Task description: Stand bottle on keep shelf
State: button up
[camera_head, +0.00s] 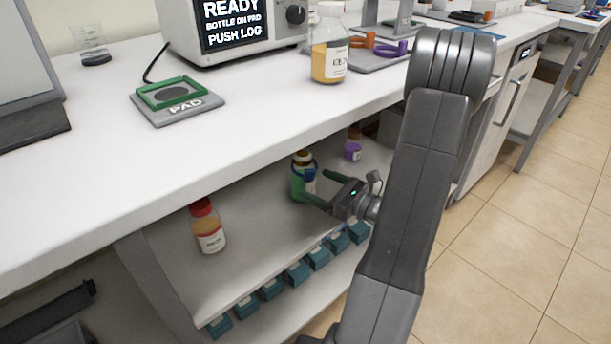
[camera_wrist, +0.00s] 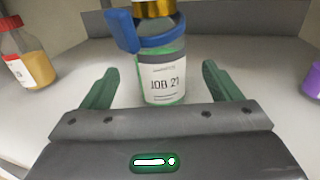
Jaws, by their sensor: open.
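A bottle labelled JOB 21 (camera_wrist: 162,82), with a green tint, a gold cap and a blue clip-like collar (camera_wrist: 140,33) around its neck, stands upright on the shelf (camera_head: 185,268) under the counter. It also shows in the head view (camera_head: 303,184), partly hidden by my gripper. My gripper (camera_head: 320,188) reaches in from the right at bottle height. In the wrist view its green fingers (camera_wrist: 160,88) are spread, one on each side of the bottle, with gaps visible between fingers and bottle.
A red-capped bottle (camera_head: 207,228) stands left on the same shelf, and a purple-labelled bottle (camera_head: 353,147) stands further right. The counter above holds a pad (camera_head: 178,106), a display machine (camera_head: 235,25) and an amber bottle (camera_head: 329,50).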

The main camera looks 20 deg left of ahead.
jog(key=v, duration=0.4)
jog(key=shift+s+d+p, duration=0.1)
jog(key=shift+d+p, duration=0.25)
jog(key=shift+d, duration=0.05)
jog(key=shift+a, duration=0.15)
jog(key=b+x, duration=0.2)
jog(key=x, duration=0.9)
jog(key=shift+a+b, duration=0.25)
jog(key=shift+b, duration=0.1)
jog(key=shift+a+f, duration=0.15)
jog(key=shift+f, duration=0.05)
jog(key=shift+r, duration=0.15)
